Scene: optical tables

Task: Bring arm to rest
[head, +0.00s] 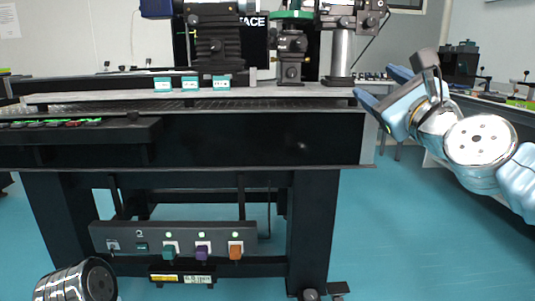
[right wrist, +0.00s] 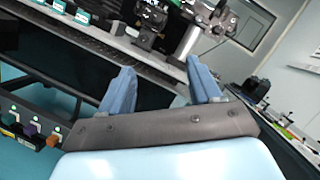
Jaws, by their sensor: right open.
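My right gripper (head: 378,88) is at the right end of the optical table (head: 250,139) in the head view. Its blue fingers are spread apart with nothing between them. In the right wrist view my right gripper (right wrist: 160,86) also shows open and empty, with the table edge beyond it. Whether a finger touches the table end cannot be told. Part of my left arm (head: 76,282) shows at the lower left of the head view; its gripper is out of view.
Optical mounts (head: 291,55) and small teal-and-white blocks (head: 191,83) stand on the table. A power strip (head: 172,238) with coloured plugs hangs below. A second bench (head: 500,97) is at the right. Open teal floor (head: 400,240) lies between.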

